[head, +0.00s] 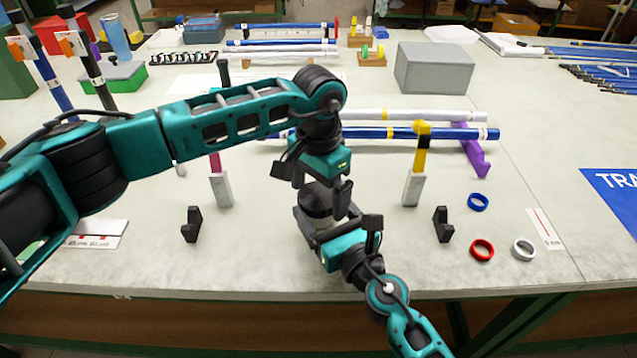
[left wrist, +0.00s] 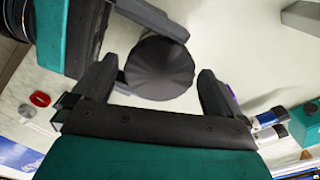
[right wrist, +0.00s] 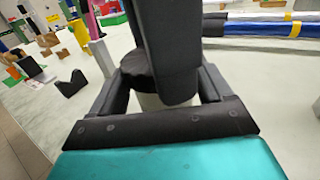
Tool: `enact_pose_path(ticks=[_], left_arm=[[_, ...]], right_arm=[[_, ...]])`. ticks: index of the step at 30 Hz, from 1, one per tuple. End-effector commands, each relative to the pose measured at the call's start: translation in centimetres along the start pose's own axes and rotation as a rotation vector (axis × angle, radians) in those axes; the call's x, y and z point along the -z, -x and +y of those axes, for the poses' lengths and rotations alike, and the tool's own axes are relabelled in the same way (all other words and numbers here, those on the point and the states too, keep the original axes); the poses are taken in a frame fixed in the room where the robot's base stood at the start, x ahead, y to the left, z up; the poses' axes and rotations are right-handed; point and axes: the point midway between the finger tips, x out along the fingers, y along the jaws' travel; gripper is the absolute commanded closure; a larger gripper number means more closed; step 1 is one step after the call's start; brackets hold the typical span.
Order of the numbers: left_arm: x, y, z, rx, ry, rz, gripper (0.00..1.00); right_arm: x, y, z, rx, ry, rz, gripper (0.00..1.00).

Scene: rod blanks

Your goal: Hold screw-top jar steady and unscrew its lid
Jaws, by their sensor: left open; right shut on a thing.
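The screw-top jar stands on the table with a dark ribbed lid (head: 317,203), which shows from above in the left wrist view (left wrist: 160,68). Its pale body (right wrist: 152,101) shows in part in the right wrist view. My right gripper (head: 326,226) is shut around the jar's body, below the lid. My left gripper (head: 313,183) is above the jar and pointing down, open. In the left wrist view its fingers stand on either side of the lid with gaps. Much of the jar's body is hidden by the grippers.
Blue and white rods (head: 375,133) lie on supports behind the jar. Small black brackets stand left (head: 192,224) and right (head: 443,224). Blue (head: 478,202), red (head: 482,249) and grey (head: 523,249) rings lie at right. A grey box (head: 434,68) stands farther back.

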Motion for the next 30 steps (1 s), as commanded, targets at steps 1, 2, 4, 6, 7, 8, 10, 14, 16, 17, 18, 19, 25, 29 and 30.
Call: enact_pose_path(ticks=[1,2,4,6,7,8,10,14,16,17,18,19,25,29,30], left_arm=[[0.00,-0.01,0.01,0.000,0.000,0.000,0.00],[0.00,0.00,0.02,0.000,0.000,0.000,0.00],[0.00,0.00,0.02,0.000,0.000,0.000,0.04],[0.01,0.01,0.02,0.000,0.000,0.000,0.11],[0.00,0.01,0.02,0.000,0.000,0.000,0.13],[0.01,0.01,0.02,0.000,0.000,0.000,0.16],[0.01,0.02,0.02,0.000,0.000,0.000,0.23],[0.01,0.03,0.02,0.000,0.000,0.000,0.35],[0.01,0.03,0.02,0.000,0.000,0.000,0.42],[0.01,0.03,0.02,0.000,0.000,0.000,0.45],[0.01,0.03,0.02,0.000,0.000,0.000,0.49],[0.01,0.04,0.02,0.000,0.000,0.000,0.52],[0.01,0.04,0.01,0.000,0.000,0.000,0.07],[0.01,0.04,0.01,0.000,0.000,0.000,0.00],[0.01,0.04,0.01,0.000,0.000,0.000,0.00]], right_arm=[[0.01,0.00,-0.02,0.000,0.000,0.000,1.00],[0.01,0.00,-0.02,0.000,0.000,0.000,1.00],[0.01,0.00,-0.02,0.001,0.000,0.000,1.00],[0.01,0.00,-0.02,0.001,0.000,0.000,1.00],[0.01,0.00,-0.02,0.001,0.000,0.000,1.00],[0.01,0.00,-0.02,0.001,0.000,0.000,1.00],[0.01,0.00,-0.02,0.001,0.000,0.000,1.00],[0.01,0.00,-0.03,0.001,0.000,0.000,1.00],[0.01,0.00,-0.03,0.001,0.000,0.000,1.00],[0.01,0.00,-0.03,0.001,0.000,0.000,1.00],[0.02,0.00,-0.03,0.001,0.000,0.000,1.00],[0.02,0.00,-0.03,0.001,0.000,0.000,1.00],[0.02,0.01,-0.03,0.001,0.000,0.000,1.00],[0.02,0.01,-0.03,0.001,0.000,0.000,1.00],[0.02,0.01,-0.03,0.001,0.000,0.000,1.00]])
